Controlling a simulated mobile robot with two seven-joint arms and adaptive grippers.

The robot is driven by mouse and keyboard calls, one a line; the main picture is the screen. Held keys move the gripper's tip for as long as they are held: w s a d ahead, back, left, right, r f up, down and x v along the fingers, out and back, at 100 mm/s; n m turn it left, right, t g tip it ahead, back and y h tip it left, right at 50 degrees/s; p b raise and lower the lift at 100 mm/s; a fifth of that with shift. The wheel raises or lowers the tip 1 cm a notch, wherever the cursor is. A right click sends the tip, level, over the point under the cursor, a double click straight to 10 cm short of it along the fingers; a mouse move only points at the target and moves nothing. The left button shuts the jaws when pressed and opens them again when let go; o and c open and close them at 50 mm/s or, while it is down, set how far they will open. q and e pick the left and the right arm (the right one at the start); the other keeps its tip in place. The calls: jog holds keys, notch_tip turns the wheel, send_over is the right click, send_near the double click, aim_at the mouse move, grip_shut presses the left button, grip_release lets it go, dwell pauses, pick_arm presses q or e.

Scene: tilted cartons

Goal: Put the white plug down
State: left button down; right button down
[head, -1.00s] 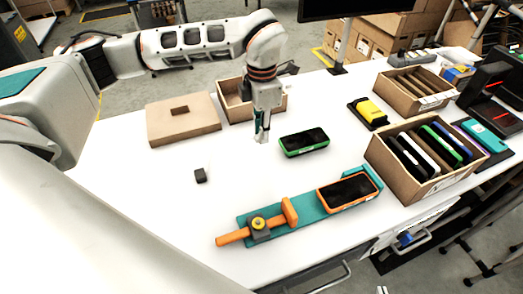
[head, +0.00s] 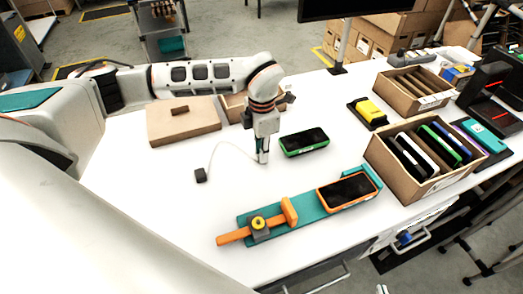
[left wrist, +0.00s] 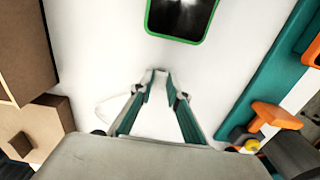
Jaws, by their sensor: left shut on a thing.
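My left gripper (head: 263,156) points down just above the white table, left of the green-rimmed phone (head: 304,142). It is shut on the white plug, a small pale piece between its fingertips that hardly stands out from the table. A thin white cable (head: 219,147) arcs from a small dark block (head: 200,175) towards the gripper. In the left wrist view, the fingers (left wrist: 157,76) converge near the middle, with the green-rimmed phone (left wrist: 182,18) beyond them. I cannot tell whether the plug touches the table. My right gripper is not in view.
A teal fixture (head: 310,211) with an orange clamp (head: 290,211) and an orange-rimmed phone (head: 347,191) lies in front. A carton of devices (head: 422,187) stands at the right. A brown box (head: 183,122) and an open carton (head: 232,106) stand behind left. White table is clear around the block.

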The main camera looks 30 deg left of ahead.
pick_arm(q)
jog(key=c, duration=1.9)
grip_release()
jog(key=shift+f, duration=0.1)
notch_tip(320, 180, up, 12)
jog(key=shift+r+b, duration=0.2)
jog(key=shift+b, duration=0.15)
